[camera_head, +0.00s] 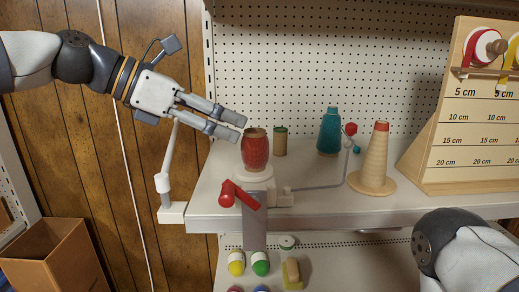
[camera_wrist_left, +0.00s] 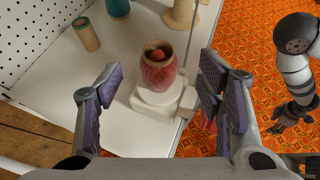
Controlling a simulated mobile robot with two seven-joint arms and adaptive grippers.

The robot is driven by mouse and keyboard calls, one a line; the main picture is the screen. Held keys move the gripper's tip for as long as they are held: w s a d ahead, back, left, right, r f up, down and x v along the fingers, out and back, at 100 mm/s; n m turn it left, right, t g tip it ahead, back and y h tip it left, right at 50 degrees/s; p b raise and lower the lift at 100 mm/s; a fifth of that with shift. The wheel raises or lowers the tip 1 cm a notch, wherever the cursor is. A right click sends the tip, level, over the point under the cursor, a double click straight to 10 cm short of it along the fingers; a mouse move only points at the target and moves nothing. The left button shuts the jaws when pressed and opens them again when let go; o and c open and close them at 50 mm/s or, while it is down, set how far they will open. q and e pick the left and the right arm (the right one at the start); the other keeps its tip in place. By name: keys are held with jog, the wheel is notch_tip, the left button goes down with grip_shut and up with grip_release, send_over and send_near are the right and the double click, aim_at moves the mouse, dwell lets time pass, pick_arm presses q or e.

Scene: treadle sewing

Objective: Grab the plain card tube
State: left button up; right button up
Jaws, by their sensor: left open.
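My left gripper (camera_head: 238,127) is open and empty, just above and left of the red tube. In the left wrist view the red tube appears between its fingers. My right gripper (camera_wrist_left: 297,114) is at the right edge, its jaws unclear.
The winder has a red crank (camera_head: 239,196) and a wire arm with a red ball (camera_head: 350,129). A teal spool (camera_head: 329,132) and a tan cone (camera_head: 374,165) stand right. A wooden measuring board (camera_head: 470,120) stands far right. A pegboard (camera_head: 300,60) is behind.

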aim_at(256, 132)
pick_arm(q)
jog(key=x, duration=0.7)
jog(key=shift+w+d+f+b, duration=0.1)
jog(key=shift+w+b, duration=0.15)
jog(key=shift+b, duration=0.1)
jog(key=shift+s, duration=0.1)
jog(key=shift+c, duration=0.2)
jog(key=c, duration=0.9)
